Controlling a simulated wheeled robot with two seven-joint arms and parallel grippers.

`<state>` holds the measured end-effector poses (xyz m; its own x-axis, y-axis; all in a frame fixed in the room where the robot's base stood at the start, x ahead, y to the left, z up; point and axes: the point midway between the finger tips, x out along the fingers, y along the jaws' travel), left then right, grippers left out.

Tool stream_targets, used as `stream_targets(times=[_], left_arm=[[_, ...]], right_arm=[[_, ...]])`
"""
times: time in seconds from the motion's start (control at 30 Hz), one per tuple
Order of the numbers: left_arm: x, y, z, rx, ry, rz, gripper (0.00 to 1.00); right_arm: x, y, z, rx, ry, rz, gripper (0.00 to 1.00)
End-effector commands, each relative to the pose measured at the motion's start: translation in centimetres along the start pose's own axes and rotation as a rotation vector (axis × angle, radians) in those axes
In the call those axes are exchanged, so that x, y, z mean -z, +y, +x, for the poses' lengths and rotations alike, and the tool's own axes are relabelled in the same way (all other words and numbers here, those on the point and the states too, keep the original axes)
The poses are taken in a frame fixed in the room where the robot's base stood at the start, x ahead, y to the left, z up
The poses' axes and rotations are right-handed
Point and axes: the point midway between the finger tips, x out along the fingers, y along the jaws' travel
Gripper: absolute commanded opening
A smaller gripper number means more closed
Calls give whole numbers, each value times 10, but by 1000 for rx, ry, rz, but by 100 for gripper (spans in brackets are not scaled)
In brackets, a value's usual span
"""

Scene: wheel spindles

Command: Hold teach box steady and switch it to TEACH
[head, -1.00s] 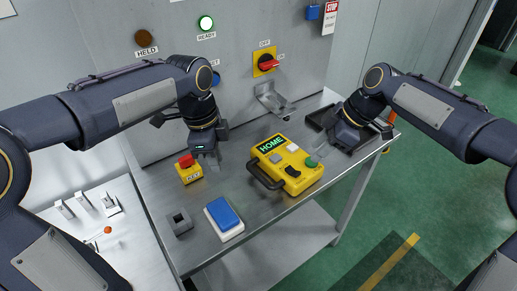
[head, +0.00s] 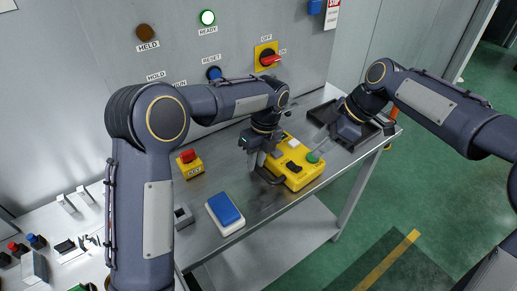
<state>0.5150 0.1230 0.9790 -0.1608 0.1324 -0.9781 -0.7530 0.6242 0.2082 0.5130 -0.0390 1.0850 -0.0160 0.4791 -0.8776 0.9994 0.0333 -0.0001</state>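The yellow teach box (head: 302,176) lies on the metal table, with a white button, a black rocker switch (head: 293,168) and a green knob (head: 313,157) on its top. Its black handle (head: 268,178) is along the near left side. My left gripper (head: 257,162) points down at the left end of the box, close to the handle; I cannot tell whether it touches or grips it. The gripper and wrist hide the box's display. My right gripper (head: 328,142) is just beyond the box's right end, near the green knob; its fingertips are unclear.
A red button on a yellow base (head: 189,163), a blue-topped white block (head: 225,213) and a small grey socket (head: 183,216) stand left of the box. A black tray (head: 325,112) lies behind my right gripper. A red rotary switch (head: 270,60) is on the wall panel.

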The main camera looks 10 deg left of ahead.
Motion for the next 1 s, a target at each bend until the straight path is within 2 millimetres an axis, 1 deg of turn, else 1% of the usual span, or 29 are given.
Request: stream_targets(times=[0.03, 0.1, 0.2, 0.3, 0.53, 0.67, 0.7, 1.0], left_arm=[[0, 0, 7, -2, 0, -1, 19], [0, 0, 15, -1, 0, -2, 19], [0, 0, 22, -1, 0, -2, 19], [0, 0, 25, 1, 0, -2, 19], [0, 0, 25, 1, 0, -2, 19], [0, 0, 25, 1, 0, -2, 2], [0, 0, 25, 1, 0, -2, 0], [0, 0, 25, 2, 0, -3, 0]], right_arm=[[0, 0, 0, 0, 0, 0, 36], [0, 0, 0, 0, 0, 0, 36], [0, 0, 0, 0, 0, 0, 36], [0, 0, 0, 0, 0, 0, 36], [0, 0, 0, 0, 0, 0, 36], [0, 0, 0, 0, 0, 0, 36], [0, 0, 0, 0, 0, 0, 36], [0, 0, 0, 0, 0, 0, 36]])
